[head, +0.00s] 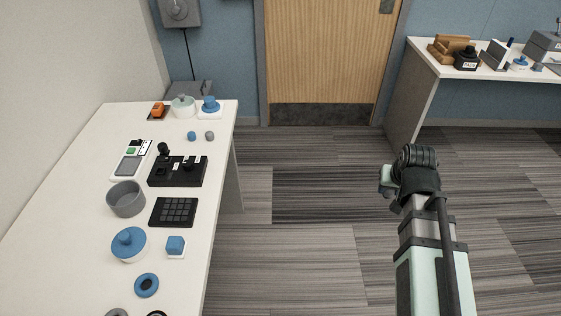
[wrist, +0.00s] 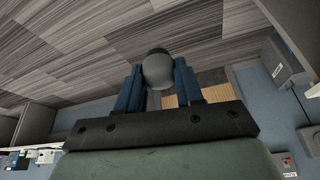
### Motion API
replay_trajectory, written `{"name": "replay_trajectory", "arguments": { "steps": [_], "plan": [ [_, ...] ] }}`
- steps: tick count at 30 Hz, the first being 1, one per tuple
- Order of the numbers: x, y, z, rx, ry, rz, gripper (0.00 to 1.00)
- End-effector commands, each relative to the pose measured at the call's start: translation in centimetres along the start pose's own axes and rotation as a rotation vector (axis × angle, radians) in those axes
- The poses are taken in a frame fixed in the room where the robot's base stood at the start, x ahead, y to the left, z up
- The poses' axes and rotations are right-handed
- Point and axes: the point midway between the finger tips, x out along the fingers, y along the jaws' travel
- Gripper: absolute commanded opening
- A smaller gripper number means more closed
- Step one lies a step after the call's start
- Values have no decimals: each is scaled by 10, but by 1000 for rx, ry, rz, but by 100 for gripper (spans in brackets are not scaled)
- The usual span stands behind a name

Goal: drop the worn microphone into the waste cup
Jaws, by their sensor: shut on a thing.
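In the wrist view, my gripper (wrist: 158,88) has its two blue fingers shut on a rounded grey piece (wrist: 158,70) with a dark top edge. It looks like the worn microphone, though only its rounded end shows. In the head view my arm is stretched out over the floor, right of the white table, with the hand's pale green side (head: 387,180) showing; the fingers and held piece are hidden there. An open round grey container (head: 126,198), which may be the waste cup, stands on the left table, well apart from my gripper. It looks empty.
A second table (head: 425,62) stands at right. Floor between them is clear.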

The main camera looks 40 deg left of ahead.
Motion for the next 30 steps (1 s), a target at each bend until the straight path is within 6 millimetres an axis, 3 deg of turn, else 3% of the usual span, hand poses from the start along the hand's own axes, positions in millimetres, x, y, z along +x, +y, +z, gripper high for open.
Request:
{"name": "replay_trajectory", "arguments": {
  "steps": [1,15,30],
  "plan": [
    [0,-17,-3,-25,1,-11,7],
    [-5,-159,-8,-225,6,-96,7],
    [-23,-315,12,-438,12,-189,7]
  ]
}}
